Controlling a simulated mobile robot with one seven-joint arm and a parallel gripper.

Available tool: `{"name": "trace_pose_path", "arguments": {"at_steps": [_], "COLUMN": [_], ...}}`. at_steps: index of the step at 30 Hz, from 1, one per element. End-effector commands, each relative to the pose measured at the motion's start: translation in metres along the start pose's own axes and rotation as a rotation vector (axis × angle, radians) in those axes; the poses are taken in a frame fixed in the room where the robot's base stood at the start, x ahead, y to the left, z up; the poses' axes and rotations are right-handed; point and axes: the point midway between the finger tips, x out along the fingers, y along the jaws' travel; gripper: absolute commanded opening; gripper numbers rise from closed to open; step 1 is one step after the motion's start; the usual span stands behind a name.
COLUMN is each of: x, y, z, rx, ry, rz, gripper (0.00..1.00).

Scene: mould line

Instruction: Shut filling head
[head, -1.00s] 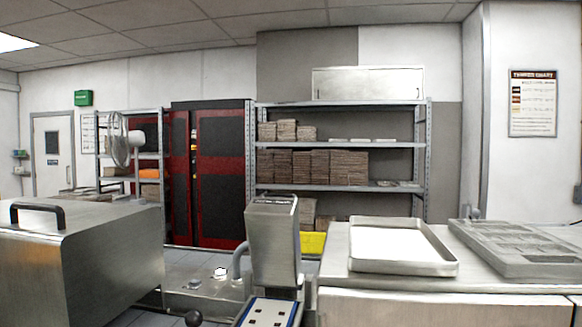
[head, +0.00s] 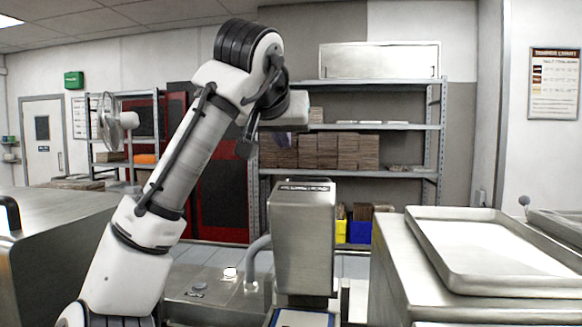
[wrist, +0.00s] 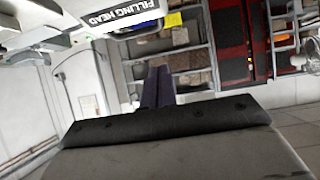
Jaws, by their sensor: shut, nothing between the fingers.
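The filling head (head: 303,235) is a steel block that stands upright in the lower middle of the head view, over a blue-edged plate (head: 300,319) cut off at the bottom. In the wrist view its dark sign reading "FILLING HEAD" (wrist: 125,17) shows at the top, left of the fingers. My gripper (wrist: 159,72) is shut and empty, its two dark fingers side by side. I see no contact with the filling head.
A steel tray (head: 480,250) lies on the steel counter (head: 395,265) at the right. A steel machine with a black handle (head: 10,213) stands at the left. A bench with a white button (head: 230,272) lies behind my arm. Shelving (head: 440,150) stands at the back.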

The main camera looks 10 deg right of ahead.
Motion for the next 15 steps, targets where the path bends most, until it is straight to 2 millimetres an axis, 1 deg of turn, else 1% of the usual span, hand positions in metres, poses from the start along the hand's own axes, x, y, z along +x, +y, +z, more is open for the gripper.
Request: {"name": "trace_pose_path", "arguments": {"at_steps": [3, 7, 11, 15], "x": [-0.001, 0.010, 0.033, 0.063], "y": [0.004, 0.003, 0.003, 0.002], "z": [0.002, 0.003, 0.003, 0.004], "rx": [0.000, 0.000, 0.001, 0.001], "ry": [-0.046, -0.055, -0.055, -0.054], "rz": [-0.018, -0.021, -0.020, -0.020], "gripper": [0.00, 0.00, 0.00, 0.00]}}
